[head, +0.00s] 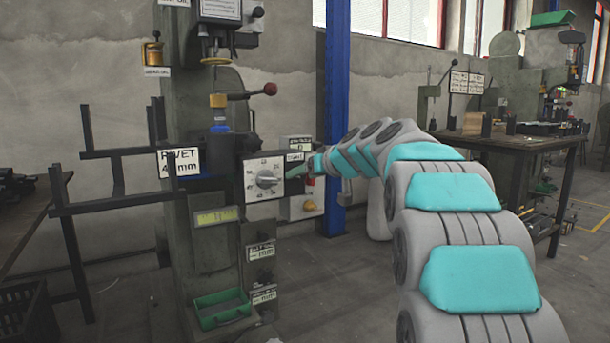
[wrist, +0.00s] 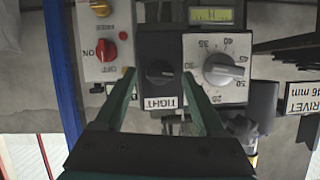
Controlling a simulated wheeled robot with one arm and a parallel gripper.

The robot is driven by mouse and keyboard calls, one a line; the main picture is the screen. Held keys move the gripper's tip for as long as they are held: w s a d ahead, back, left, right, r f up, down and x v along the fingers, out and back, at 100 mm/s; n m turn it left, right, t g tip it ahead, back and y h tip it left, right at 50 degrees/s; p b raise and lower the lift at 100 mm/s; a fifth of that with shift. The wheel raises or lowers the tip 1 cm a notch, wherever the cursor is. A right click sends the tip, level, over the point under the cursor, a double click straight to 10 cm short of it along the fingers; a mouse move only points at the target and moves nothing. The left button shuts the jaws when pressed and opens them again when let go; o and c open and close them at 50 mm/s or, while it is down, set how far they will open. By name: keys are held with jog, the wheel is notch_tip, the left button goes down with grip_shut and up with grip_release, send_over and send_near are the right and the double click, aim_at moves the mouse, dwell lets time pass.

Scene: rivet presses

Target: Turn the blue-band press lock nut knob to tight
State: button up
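The press (head: 185,130) with a blue band (head: 220,118) stands left of centre in the head view. In the wrist view, a black knob (wrist: 160,72) sits on a dark panel, with a white TIGHT label (wrist: 161,103) just below it in the picture. My gripper (wrist: 158,76) is open, with one green finger on each side of this knob; contact is not clear. The knob's exact setting is hard to read. In the head view, my gripper (head: 302,171) is at the right of the dial box, and the knob is hidden there.
A white numbered dial (head: 264,178) is close beside my fingers and shows in the wrist view (wrist: 222,69). A grey switch box with a red knob (wrist: 106,50) is on the other side. A RIVET sign and dark rails stand left; a workbench (head: 510,141) stands right.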

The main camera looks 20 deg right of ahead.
grip_shut()
dwell(0.3)
dwell(0.3)
jog(key=m+y+p, duration=0.1)
jog(key=m+y, duration=0.1)
jog(key=m, duration=0.1)
jog(key=m+y+p, duration=0.1)
jog(key=m+p, duration=0.1)
jog(key=m, duration=0.1)
jog(key=d+m+y+p, duration=0.1)
jog(key=m+y, duration=0.1)
jog(key=m, duration=0.1)
jog(key=shift+w+f+y+p, duration=0.15)
jog(key=shift+f+y+p, duration=0.15)
jog(key=shift+f, duration=0.05)
jog(key=shift+f+m+t+y+p, duration=0.15)
jog(key=shift+m+t+y+p, duration=0.15)
jog(key=shift+m, duration=0.55)
jog(key=shift+f+m+t+y+p, duration=0.1)
jog(key=shift+m+t+y+p, duration=0.2)
jog(key=shift+m, duration=0.55)
jog(key=shift+d, duration=0.1)
jog(key=shift+o, duration=0.6)
grip_release()
